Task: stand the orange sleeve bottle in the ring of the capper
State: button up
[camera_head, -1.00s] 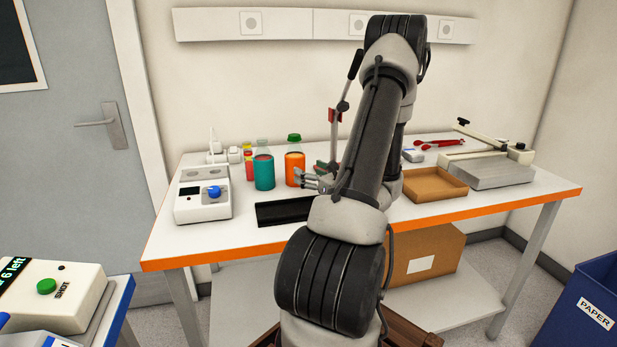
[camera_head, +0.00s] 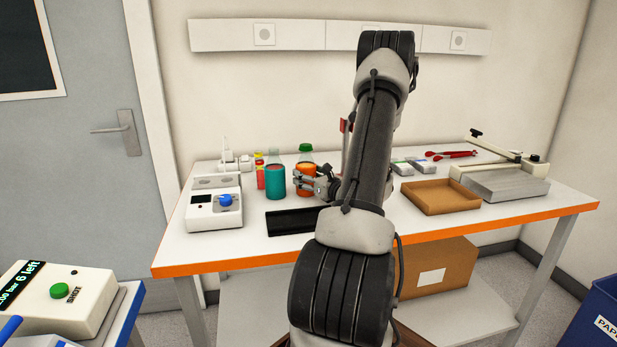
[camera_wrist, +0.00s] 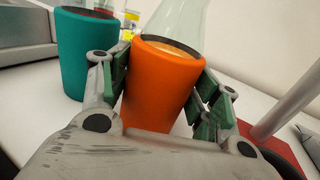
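The orange sleeve bottle (camera_head: 305,169), clear with a green cap, stands upright on the white table just right of a teal sleeve bottle (camera_head: 275,180). My gripper (camera_head: 316,184) is low at its right front side. In the wrist view the orange sleeve (camera_wrist: 163,85) sits between my two green-padded fingers (camera_wrist: 160,88). The pads are close along both sides of it; I see no clear grip, and the fingers look open. The capper is mostly hidden behind my arm; a red part (camera_head: 344,126) shows above. Its ring cannot be made out.
A black mat (camera_head: 292,221) lies in front of the bottles. A white device with a blue knob (camera_head: 214,211) stands at left. A cardboard tray (camera_head: 440,196) lies right of my arm. In the wrist view a red base with a grey post (camera_wrist: 290,105) is close to my right finger.

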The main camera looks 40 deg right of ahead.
aim_at(312, 165)
jog(key=c, duration=0.5)
jog(key=shift+r, duration=2)
jog(key=shift+s+d, duration=0.1)
